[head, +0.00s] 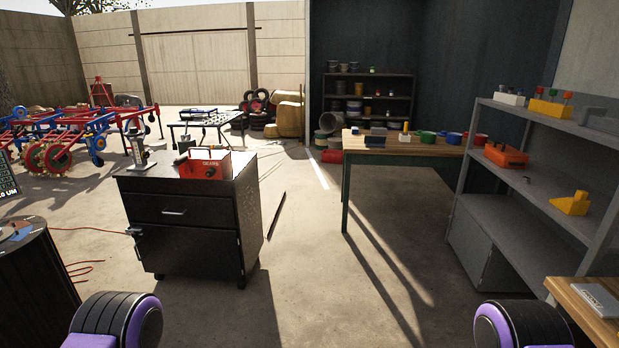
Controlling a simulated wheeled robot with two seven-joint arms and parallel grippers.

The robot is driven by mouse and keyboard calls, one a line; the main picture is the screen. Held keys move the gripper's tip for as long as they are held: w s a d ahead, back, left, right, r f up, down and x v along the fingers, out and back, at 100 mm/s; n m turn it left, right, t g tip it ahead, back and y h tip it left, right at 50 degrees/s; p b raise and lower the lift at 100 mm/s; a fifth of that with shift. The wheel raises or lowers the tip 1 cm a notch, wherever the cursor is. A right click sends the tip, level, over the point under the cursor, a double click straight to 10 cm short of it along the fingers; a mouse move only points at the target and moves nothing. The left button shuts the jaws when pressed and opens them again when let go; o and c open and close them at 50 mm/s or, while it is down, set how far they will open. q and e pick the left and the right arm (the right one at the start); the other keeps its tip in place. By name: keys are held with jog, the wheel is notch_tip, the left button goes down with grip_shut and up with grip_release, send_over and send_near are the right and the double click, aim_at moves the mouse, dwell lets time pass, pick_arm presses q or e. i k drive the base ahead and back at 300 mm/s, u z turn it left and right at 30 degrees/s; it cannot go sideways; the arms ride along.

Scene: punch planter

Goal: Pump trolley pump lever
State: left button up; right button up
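A black trolley (185,213) with drawers and casters stands at the left of centre in the head view. A small grey upright device (138,148), possibly a pump, stands at the left of its top; I cannot clearly make out a lever on it. A red box (203,165) with dark items sits on the top beside it. A dark rod (277,214) lies on the floor to the right of the trolley. Neither of my grippers is in view. Only purple and black rounded parts, likely mine, show at the bottom left and bottom right.
A workbench (400,146) and a grey shelf unit (545,131) stand to the right. A wooden table corner (583,315) is at bottom right. The middle floor is clear.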

aim_at(187, 119)
jog(key=z, duration=0.3)
jog(key=i, duration=2.4)
jog(key=u, duration=0.55)
jog(key=i, duration=1.25)
jog(key=u, duration=1.55)
jog(key=i, duration=0.85)
jog(key=z, duration=0.25)
jog(key=k, duration=1.95)
jog(key=u, duration=0.85)
jog(key=i, duration=0.2)
jog(key=z, duration=0.1)
